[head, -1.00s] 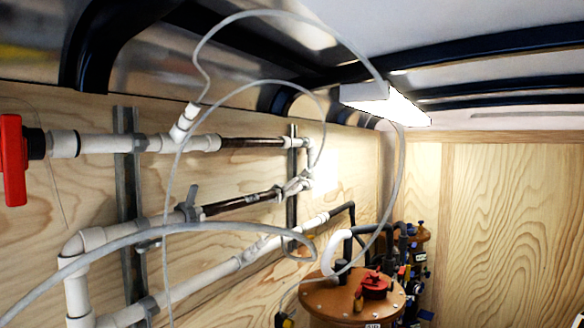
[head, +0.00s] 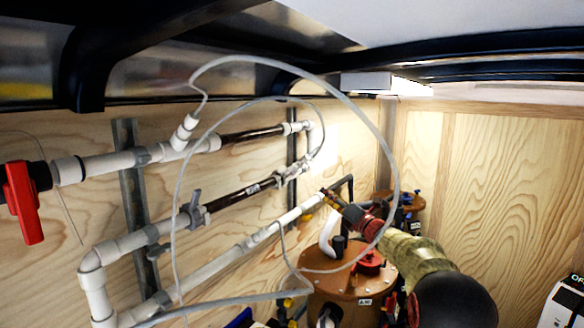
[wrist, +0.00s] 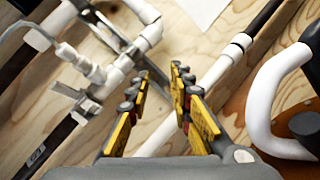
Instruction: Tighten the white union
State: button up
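A white pipe (head: 215,267) runs diagonally along the wooden wall. In the wrist view, a white fitting with dark rings (wrist: 237,46) sits where this pipe meets a dark pipe; it looks like the white union, though I cannot be sure. My gripper (head: 331,197) reaches in from the lower right and overlaps that end of the pipe in the head view. In the wrist view, my gripper (wrist: 160,76) has its yellow fingers apart with nothing between them. The fitting lies beyond and to the right of the fingertips, apart from them.
Other pipes with a grey valve (head: 194,209) and a red-handled valve (head: 22,202) run along the wall. A brown-lidded tank (head: 340,285) stands below my arm. A clear hose (head: 392,160) loops in front. A white curved pipe (wrist: 262,110) is right of the fingers.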

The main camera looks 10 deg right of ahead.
aim_at(292, 168)
jog(key=s+a+r+n+g+y, duration=0.4)
jog(key=s+a+r+n+y, duration=0.35)
jog(key=n, duration=0.65)
jog(key=shift+t+y, duration=0.3)
jog(key=shift+y, duration=0.35)
jog(key=p+x, duration=0.1)
jog(key=x, duration=0.8)
jog(key=shift+s+a+p, duration=0.1)
jog(key=shift+p, duration=0.3)
jog(key=shift+c, duration=0.4)
jog(key=c, duration=0.4)
grip_shut()
